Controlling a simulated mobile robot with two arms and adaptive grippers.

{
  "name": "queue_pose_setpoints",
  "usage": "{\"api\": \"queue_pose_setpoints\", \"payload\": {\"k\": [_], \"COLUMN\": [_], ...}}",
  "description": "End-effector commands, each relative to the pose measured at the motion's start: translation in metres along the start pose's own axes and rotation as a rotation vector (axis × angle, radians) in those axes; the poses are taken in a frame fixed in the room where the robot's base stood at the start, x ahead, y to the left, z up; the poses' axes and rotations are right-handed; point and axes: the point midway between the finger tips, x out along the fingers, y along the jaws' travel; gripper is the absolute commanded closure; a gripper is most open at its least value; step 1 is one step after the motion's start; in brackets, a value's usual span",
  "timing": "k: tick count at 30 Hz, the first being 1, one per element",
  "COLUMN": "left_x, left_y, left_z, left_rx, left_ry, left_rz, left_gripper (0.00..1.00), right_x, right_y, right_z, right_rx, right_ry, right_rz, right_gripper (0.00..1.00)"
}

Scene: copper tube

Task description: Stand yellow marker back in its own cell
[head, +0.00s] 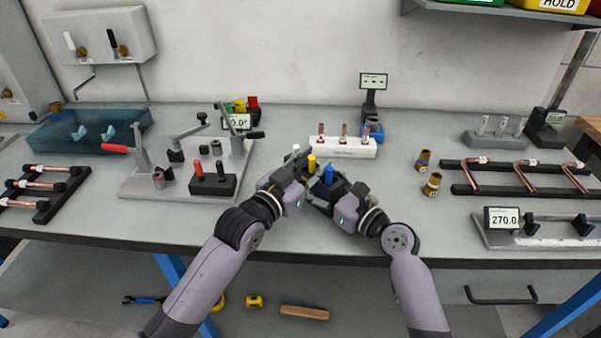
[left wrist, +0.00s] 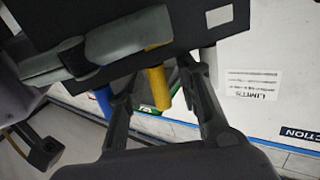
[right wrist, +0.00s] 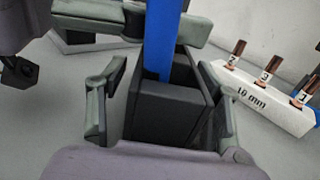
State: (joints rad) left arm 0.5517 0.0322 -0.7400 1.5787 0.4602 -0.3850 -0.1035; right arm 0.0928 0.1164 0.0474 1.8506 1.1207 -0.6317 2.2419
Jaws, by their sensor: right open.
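The yellow marker (head: 311,163) stands between the white marker (head: 295,150) and the blue marker (head: 328,175) in a row at a dark holder block (right wrist: 168,113). In the left wrist view, the yellow marker (left wrist: 158,88) lies between the fingers of my left gripper (left wrist: 157,95), with gaps on both sides; the gripper looks open. The marker's lower end is hidden, so I cannot tell how deep it sits. My right gripper (right wrist: 165,100) is open, with its fingers on either side of the block. The blue marker (right wrist: 162,38) rises just beyond them.
A white rack with copper stubs (head: 342,147) stands just behind the holder. Brass fittings (head: 432,184) stand to the right. A clamp fixture (head: 185,165) is to the left. The table's front edge is close to both wrists.

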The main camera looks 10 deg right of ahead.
Motion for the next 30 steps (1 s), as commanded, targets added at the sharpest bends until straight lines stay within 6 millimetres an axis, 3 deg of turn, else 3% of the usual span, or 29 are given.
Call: {"api": "queue_pose_setpoints", "payload": {"k": [1, 5, 12, 18, 30], "left_x": [0.0, -0.022, -0.075, -0.107, -0.12], "left_y": [0.001, 0.0, -0.003, -0.004, -0.003], "left_z": [0.004, 0.001, -0.002, -0.002, -0.003], "left_rx": [-0.001, 0.0, 0.001, 0.0, -0.001], "left_ry": [0.002, -0.001, -0.001, -0.002, 0.0], "left_rz": [0.0, -0.001, -0.001, -0.001, 0.0], "left_gripper": [0.69, 0.69, 0.69, 0.69, 0.69], "right_x": [0.0, 0.0, 0.0, 0.0, 0.0], "right_y": [0.0, 0.0, 0.0, 0.0, 0.0], "right_z": [-0.008, -0.003, -0.003, -0.003, -0.003], "right_rx": [0.0, 0.0, 0.0, 0.0, 0.0], "right_ry": [0.0, 0.0, 0.0, 0.0, 0.0], "right_rz": [0.0, 0.0, 0.0, 0.0, 0.0], "right_gripper": [0.41, 0.41, 0.41, 0.41, 0.41]}}
